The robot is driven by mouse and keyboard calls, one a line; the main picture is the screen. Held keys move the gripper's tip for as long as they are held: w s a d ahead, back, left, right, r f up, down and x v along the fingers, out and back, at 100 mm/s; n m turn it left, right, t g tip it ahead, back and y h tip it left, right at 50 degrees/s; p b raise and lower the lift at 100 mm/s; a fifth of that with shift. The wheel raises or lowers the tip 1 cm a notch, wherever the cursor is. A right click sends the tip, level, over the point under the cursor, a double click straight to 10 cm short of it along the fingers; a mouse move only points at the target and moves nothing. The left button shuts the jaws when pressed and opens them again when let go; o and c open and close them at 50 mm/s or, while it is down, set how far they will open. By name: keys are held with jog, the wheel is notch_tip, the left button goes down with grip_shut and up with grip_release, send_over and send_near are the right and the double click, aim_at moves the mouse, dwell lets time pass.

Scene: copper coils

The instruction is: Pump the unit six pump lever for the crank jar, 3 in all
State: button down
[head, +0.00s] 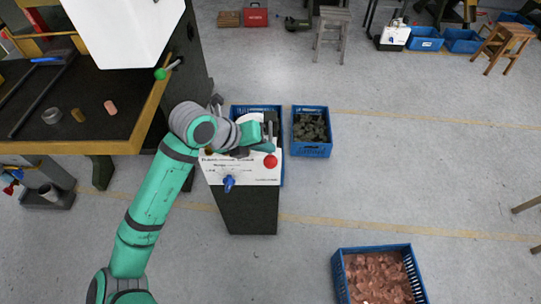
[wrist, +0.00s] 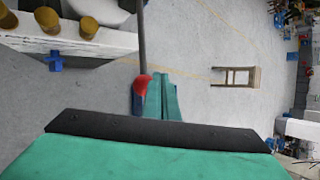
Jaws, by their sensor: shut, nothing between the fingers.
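The pump unit (head: 240,205) is a dark tapered stand with a white lettered panel and a blue tap (head: 228,183) on its front. Its lever ends in a red knob (head: 271,161), at the panel's right side. In the wrist view the dark lever rod (wrist: 141,35) runs down to the red knob (wrist: 142,82), with something blue below it. My gripper (head: 268,147) is shut and empty. Its teal fingers (wrist: 163,98) are right beside the knob in the wrist view; I cannot tell whether they touch it. My wrist hides the unit's top in the head view.
A blue crate of dark lumps (head: 325,145) stands right of the unit, and another blue crate is partly behind it. A blue crate of copper pieces (head: 338,265) is at the front. A workbench (head: 95,135) stands left of my arm.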

jog(key=shift+d, duration=0.1)
jog(key=shift+s+d+f, duration=0.1)
jog(key=shift+d+f, duration=0.05)
jog(key=shift+f, duration=0.25)
